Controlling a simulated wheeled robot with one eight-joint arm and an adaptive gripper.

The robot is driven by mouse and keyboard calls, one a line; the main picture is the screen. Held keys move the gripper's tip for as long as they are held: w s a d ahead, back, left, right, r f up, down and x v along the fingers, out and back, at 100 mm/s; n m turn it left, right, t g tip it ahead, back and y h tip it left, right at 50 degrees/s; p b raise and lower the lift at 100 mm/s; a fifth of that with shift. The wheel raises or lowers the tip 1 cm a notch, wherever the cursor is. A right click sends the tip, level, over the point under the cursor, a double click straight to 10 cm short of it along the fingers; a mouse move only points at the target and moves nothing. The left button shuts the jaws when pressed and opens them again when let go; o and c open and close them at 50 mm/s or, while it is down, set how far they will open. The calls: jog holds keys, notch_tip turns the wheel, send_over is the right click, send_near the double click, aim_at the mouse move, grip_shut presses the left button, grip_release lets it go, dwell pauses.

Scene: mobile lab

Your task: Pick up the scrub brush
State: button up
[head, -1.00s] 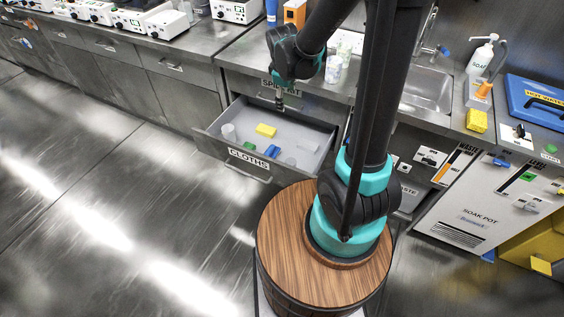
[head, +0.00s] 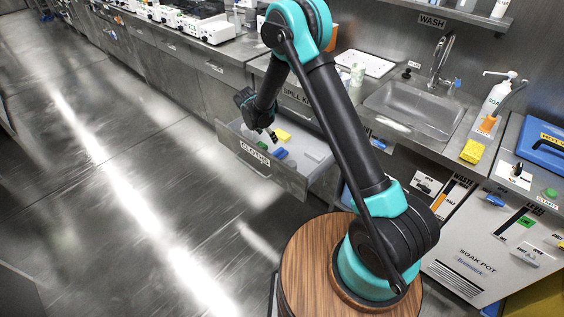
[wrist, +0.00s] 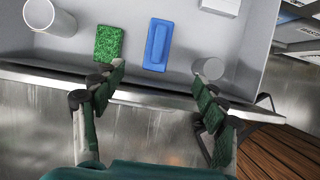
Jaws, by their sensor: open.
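A blue block with a raised grip, which looks like the scrub brush (head: 281,154), lies flat in the open grey drawer (head: 305,172) labelled CLOTHS. It also shows in the wrist view (wrist: 157,45), upper middle, beside a green scouring pad (wrist: 109,43). My gripper (wrist: 158,85) is open and empty, its fingers wide apart over the drawer's front edge. The brush lies beyond the fingertips, between their lines, and is not touched. In the head view my gripper (head: 272,136) hangs over the drawer, close to the green pad (head: 262,146).
The sink (head: 415,107) and a yellow block (head: 472,151) are on the counter. Floor left of the drawer is clear.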

aim_at(276, 151)
jog(key=x, duration=1.2)
jog(key=shift+a, duration=0.15)
jog(key=shift+w+x, duration=0.2)
jog(key=shift+x, duration=2.6)
jog(key=c, duration=1.3)
jog(key=shift+r, duration=0.15)
notch_tip(276, 151, up, 20)
